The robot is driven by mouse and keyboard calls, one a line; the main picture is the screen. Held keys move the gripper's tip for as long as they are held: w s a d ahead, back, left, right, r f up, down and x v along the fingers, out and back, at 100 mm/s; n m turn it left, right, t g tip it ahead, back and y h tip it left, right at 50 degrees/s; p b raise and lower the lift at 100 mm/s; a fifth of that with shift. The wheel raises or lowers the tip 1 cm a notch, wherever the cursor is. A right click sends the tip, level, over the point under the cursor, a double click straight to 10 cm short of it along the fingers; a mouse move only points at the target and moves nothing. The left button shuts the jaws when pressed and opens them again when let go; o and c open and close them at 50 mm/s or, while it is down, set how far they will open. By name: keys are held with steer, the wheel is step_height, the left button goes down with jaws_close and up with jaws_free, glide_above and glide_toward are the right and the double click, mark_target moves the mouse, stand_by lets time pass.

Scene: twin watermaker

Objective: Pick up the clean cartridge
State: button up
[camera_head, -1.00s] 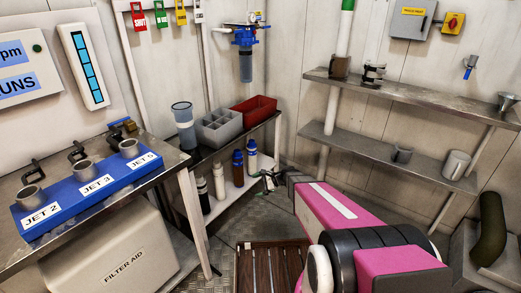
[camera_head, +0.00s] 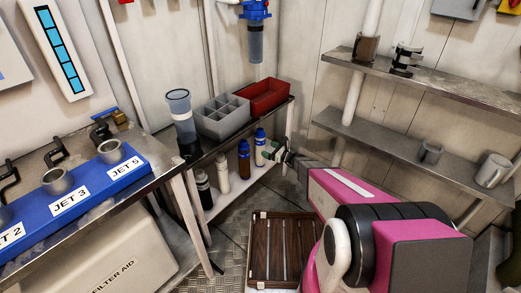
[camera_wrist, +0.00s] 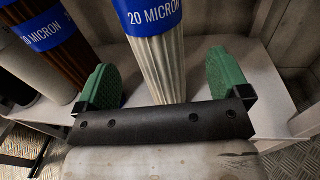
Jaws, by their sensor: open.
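The clean cartridge is white and pleated with a blue "20 MICRON" band. It stands upright at the right end of a row on the lower shelf, in the head view (camera_head: 260,157). In the wrist view the clean cartridge (camera_wrist: 166,62) shows between the green fingers of my gripper (camera_wrist: 166,85). My gripper is open, with a gap on each side of the cartridge. In the head view my gripper (camera_head: 276,150) is just right of the cartridge. A brown cartridge (camera_head: 244,162) with the same blue band stands to its left.
More cylinders (camera_head: 222,172) stand left on the lower shelf (camera_head: 231,194). A brown slatted crate (camera_head: 262,262) is on the floor below.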

mark_target(260, 145)
steer(key=shift+r+x, duration=0.2)
steer(key=shift+x, duration=1.35)
steer(key=shift+r+x, duration=0.15)
steer(key=shift+x, duration=1.4)
steer(key=shift+s+a, duration=0.1)
steer(key=shift+s, duration=0.1)
steer(key=c, duration=1.1)
